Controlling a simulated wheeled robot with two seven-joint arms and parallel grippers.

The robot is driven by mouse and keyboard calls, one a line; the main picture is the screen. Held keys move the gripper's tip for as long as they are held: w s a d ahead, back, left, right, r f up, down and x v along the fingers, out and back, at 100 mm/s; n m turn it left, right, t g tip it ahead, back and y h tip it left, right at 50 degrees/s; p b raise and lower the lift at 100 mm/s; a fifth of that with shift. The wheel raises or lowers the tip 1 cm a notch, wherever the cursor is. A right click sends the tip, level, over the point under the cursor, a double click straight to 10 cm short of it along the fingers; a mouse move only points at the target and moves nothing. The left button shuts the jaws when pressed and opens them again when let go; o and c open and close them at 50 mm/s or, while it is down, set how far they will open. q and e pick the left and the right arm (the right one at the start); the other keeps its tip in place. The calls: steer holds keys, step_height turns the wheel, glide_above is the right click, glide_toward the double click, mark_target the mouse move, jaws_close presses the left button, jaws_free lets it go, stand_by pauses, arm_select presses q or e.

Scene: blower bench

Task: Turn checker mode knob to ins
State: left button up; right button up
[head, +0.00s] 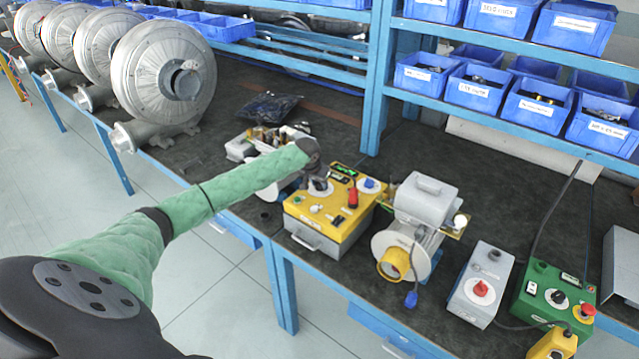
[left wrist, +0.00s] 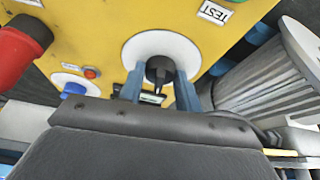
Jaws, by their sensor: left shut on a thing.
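The checker (head: 336,236) is a yellow-topped box on the dark bench, in the middle of the head view. My left gripper (head: 318,184) reaches down onto its top panel. In the left wrist view, the mode knob (left wrist: 159,69) is black and sits on a round white dial (left wrist: 137,46). The two blue-grey fingers of my left gripper (left wrist: 158,84) stand on either side of it, shut on the knob. The dial's markings and the knob's setting cannot be read. In the head view my gripper mostly hides the knob. My right gripper is not in view.
The panel also carries a red plug (head: 352,197) and a blue knob (head: 370,184). A grey blower motor (head: 412,226) stands close on the right, with grey (head: 481,284) and green (head: 548,299) control boxes beyond. Shelves of blue bins (head: 482,88) line the back.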

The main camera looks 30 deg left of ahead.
arm_select(q)
steer(key=shift+a+m+h, duration=0.1)
steer(key=shift+m+h, duration=0.2)
steer(key=shift+m, duration=0.6)
steer(key=o, duration=0.9)
steer(key=shift+o, duration=0.3)
steer(key=shift+s+r+b, duration=0.1)
steer(key=shift+r+b, duration=0.15)
steer(key=shift+b, duration=0.1)
steer(key=b+v, duration=0.2)
steer(key=v, duration=0.3)
steer(key=shift+s+r+b, duration=0.15)
steer(key=shift+r+b, duration=0.15)
steer(key=shift+r, duration=0.1)
steer(key=shift+s+a+r, duration=0.1)
steer(key=shift+s+r, duration=0.15)
steer(key=shift+r, duration=0.45)
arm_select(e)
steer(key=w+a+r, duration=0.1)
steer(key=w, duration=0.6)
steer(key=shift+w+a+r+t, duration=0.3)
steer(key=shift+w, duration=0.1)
